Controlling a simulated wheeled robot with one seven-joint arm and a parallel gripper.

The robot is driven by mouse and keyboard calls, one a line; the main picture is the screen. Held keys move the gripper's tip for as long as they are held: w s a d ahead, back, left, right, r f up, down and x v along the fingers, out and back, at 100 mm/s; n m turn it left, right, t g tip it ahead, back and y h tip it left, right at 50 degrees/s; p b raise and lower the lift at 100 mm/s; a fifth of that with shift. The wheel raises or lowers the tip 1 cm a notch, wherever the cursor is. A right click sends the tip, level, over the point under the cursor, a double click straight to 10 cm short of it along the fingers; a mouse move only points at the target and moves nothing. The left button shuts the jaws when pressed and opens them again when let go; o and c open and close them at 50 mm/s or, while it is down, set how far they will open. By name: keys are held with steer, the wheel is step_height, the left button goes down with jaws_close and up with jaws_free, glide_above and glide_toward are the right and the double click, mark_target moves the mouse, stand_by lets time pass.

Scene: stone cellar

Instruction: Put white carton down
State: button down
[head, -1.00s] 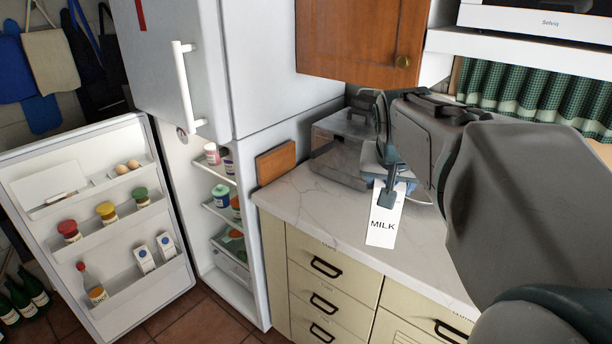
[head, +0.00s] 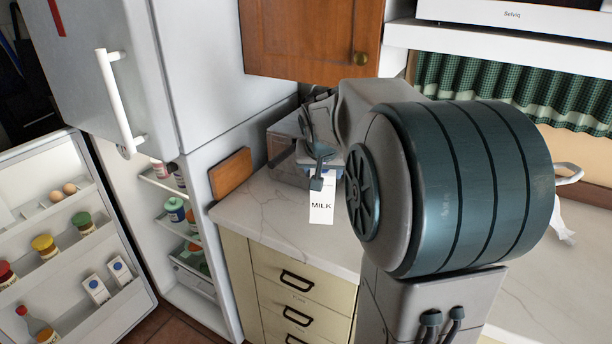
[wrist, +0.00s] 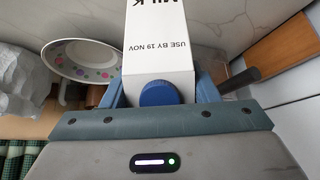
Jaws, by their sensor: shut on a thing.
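The white carton (head: 321,209), marked MILK, is upright in my gripper (head: 318,178) over the marble-look counter (head: 275,217) in the head view. In the wrist view the carton (wrist: 161,45) sits between the two fingers of my gripper (wrist: 160,88), with its blue cap towards the camera and "USE BY 19 NOV" on its side. My gripper is shut on it. I cannot tell whether the carton's base touches the counter. My arm hides much of the counter to the right.
A grey metal box (head: 287,150) stands behind the carton. A wooden board (head: 230,174) leans by the fridge (head: 190,70), whose lower door (head: 75,235) is open. The counter's front left part is clear.

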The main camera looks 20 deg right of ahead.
steer(key=shift+s+a+f+x, duration=0.1)
steer(key=shift+a+x, duration=0.05)
steer(key=shift+x, duration=0.7)
steer(key=shift+s+a+f+x, duration=0.1)
steer(key=shift+a+x, duration=0.05)
steer(key=shift+x, duration=0.7)
steer(key=shift+s+a+f+x, duration=0.1)
steer(key=shift+a+x, duration=0.1)
steer(key=shift+x, duration=0.65)
steer(key=shift+f, duration=0.1)
steer(key=c, duration=0.5)
jaws_free()
steer(key=shift+f, duration=0.1)
